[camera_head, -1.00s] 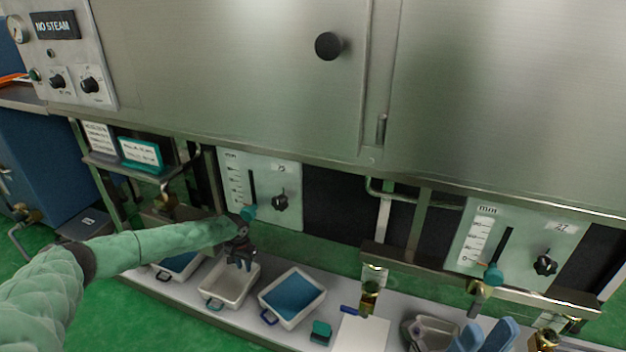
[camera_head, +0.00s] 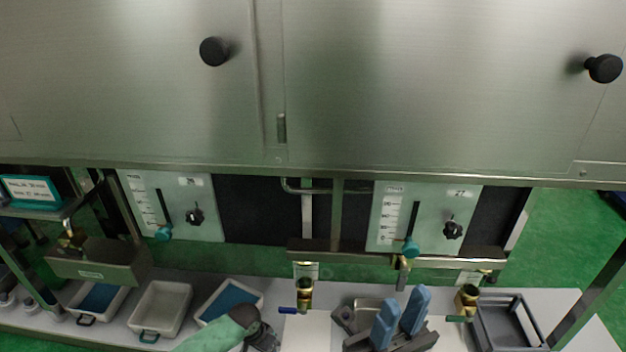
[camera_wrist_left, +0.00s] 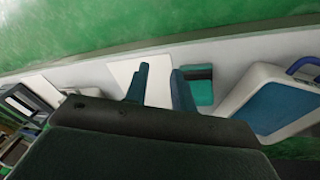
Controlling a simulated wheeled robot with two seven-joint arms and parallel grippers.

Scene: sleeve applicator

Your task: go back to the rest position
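My right gripper (camera_head: 405,308) is at the bottom of the head view, right of centre. Its two blue fingers stand apart and hold nothing visible. My left arm comes in at the bottom edge, and its dark gripper is partly cut off there, in front of a blue-lined tray (camera_head: 232,293). In the left wrist view, the two dark teal fingers of my left gripper (camera_wrist_left: 158,78) are apart, with only a white sheet (camera_wrist_left: 122,72) seen behind the gap. A teal block (camera_wrist_left: 202,85) shows beside the right finger, outside the gap.
A white tray (camera_head: 160,305) and another blue-lined tray (camera_head: 97,298) stand on the bench to the left. A dark grey tray (camera_head: 535,325) is at the right end. Brass fittings (camera_head: 305,292) and a steel cabinet (camera_head: 430,90) with scale panels (camera_head: 385,225) are behind.

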